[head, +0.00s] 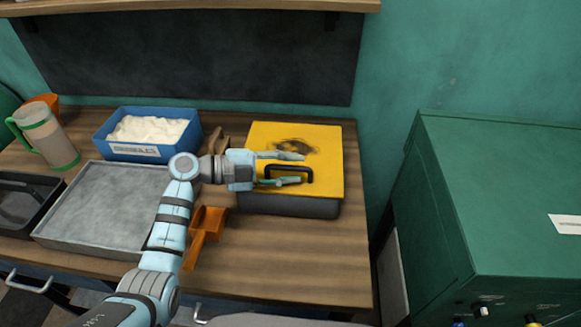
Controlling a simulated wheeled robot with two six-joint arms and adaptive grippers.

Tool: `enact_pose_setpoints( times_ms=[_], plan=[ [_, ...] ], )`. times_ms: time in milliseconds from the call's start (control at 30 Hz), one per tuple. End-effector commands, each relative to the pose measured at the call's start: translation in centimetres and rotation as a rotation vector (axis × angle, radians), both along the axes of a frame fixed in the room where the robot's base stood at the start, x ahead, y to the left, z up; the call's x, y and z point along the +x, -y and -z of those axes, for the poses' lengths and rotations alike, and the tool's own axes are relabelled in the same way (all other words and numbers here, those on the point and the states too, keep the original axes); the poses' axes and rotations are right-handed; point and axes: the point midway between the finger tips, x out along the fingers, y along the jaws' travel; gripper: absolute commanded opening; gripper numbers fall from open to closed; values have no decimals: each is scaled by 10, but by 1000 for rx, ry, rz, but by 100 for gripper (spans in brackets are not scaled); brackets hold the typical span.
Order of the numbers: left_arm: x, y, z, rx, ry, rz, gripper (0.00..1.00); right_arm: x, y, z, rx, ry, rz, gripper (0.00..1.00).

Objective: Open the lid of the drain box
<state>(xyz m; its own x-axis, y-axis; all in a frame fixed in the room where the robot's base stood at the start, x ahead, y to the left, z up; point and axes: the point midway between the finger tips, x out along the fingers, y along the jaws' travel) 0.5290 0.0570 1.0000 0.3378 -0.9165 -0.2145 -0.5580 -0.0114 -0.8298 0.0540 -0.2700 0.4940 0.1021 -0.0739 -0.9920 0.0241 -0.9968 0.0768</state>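The drain box (290,207) stands on the wooden bench, with a dark body and a flat yellow lid (326,150). The lid lies level on the box and looks shut. It has a dark handle (290,169) standing up near its middle and a dark smudge behind the handle. My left gripper (296,169) reaches over the lid from the left, its two fingers spread apart, one behind the handle and one at its front. The fingers are open; whether they touch the handle I cannot tell. My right gripper is not in view.
A green cabinet (490,200) stands right, beyond a gap. A shelf hangs above.

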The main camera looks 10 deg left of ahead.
Motion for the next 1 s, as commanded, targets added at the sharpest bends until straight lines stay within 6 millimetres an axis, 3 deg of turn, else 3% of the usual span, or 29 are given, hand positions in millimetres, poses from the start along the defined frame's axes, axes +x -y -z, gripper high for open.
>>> enact_pose_setpoints(
  times_ms=[300, 500, 867, 1000],
  plan=[
    [2, 5, 1, 1, 1, 2, 31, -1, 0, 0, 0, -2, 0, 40],
    [2, 5, 0, 1, 1, 2, 1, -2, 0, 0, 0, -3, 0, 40],
    [2, 5, 0, 1, -2, 2, 0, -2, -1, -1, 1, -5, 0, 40],
    [3, 5, -8, 0, -20, 2, 0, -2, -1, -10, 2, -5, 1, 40]
  ],
)
